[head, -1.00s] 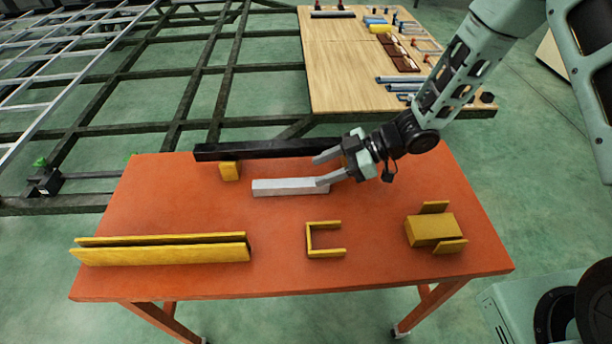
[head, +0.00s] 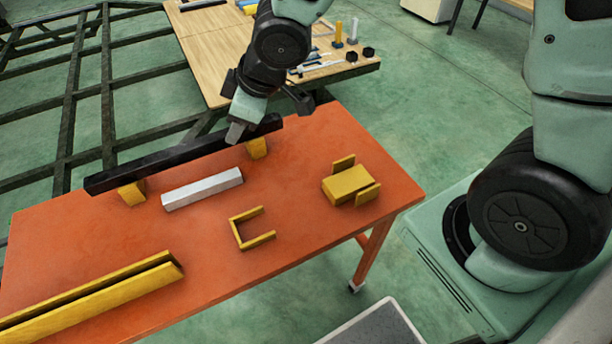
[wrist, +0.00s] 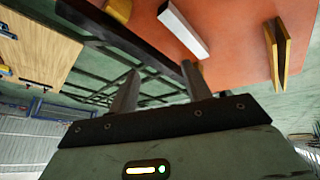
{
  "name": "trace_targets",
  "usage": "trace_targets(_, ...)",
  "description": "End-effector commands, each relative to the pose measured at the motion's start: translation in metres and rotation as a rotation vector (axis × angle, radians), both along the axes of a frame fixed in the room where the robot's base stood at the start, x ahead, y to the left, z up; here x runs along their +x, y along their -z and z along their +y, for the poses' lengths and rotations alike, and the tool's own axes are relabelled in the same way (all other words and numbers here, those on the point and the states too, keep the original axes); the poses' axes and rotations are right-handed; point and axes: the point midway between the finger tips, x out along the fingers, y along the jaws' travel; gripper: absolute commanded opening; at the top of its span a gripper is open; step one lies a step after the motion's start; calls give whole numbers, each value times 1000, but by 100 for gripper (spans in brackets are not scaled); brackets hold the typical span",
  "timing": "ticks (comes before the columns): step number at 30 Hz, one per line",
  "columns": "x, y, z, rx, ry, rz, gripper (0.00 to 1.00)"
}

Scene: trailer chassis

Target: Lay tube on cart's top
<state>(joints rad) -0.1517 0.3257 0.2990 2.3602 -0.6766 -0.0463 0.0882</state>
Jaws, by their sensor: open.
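A light grey square tube (head: 202,188) lies flat on the orange top of the cart (head: 300,152), apart from the fixtures. It also shows at the top of the wrist view (wrist: 183,30). A longer black bar (head: 165,160) rests on two yellow blocks along the cart's far edge. My gripper (head: 237,132) is above the black bar's right part, beyond the grey tube's right end. In the wrist view my two fingers (wrist: 160,88) stand apart with nothing between them. The head view partly hides the fingers.
On the cart stand a long yellow channel (head: 95,295), a yellow U-shaped bracket (head: 237,232) and a yellow block with side plates (head: 348,186). Behind are a wooden table (head: 215,60) with parts and a dark frame (head: 68,120). Bare cart top lies around the grey tube.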

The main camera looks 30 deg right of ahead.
Motion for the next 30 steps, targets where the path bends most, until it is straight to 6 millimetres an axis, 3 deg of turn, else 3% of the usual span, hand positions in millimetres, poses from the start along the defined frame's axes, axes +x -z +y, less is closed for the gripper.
trace_targets(1,-28,-14,0,-46,55,37,49)
trace_targets(6,-129,-38,-12,-151,227,246,49)
trace_targets(9,-177,-46,-16,-180,279,355,49)
trace_targets(12,-208,-50,-17,-193,305,429,49)
trace_targets(16,-223,-52,-18,-198,316,467,49)
trace_targets(30,-222,-52,-18,-198,317,469,49)
